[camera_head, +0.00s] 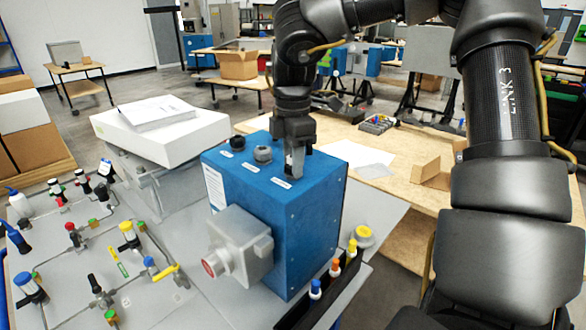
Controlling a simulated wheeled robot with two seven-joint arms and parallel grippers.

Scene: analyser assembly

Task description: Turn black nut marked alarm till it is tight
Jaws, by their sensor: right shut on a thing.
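The blue analyser box (319,215) stands on a grey board. Its top has three small white labels, too small to read. A black nut (237,143) sits at the top's far left, and a grey fitting (262,154) sits right of it. My right gripper (293,172) points down at the right end of the top, behind the right-hand label. It is shut on what seems to be a nut there, which its fingers hide. I cannot tell from the lettering which nut is marked alarm. My left gripper is not in view.
A grey switch housing with a red button (209,266) juts from the box's front. A black rack (322,293) with coloured-cap pieces stands at front right. A white case (160,135) with papers is behind left. Pipes and valves cover the board at left.

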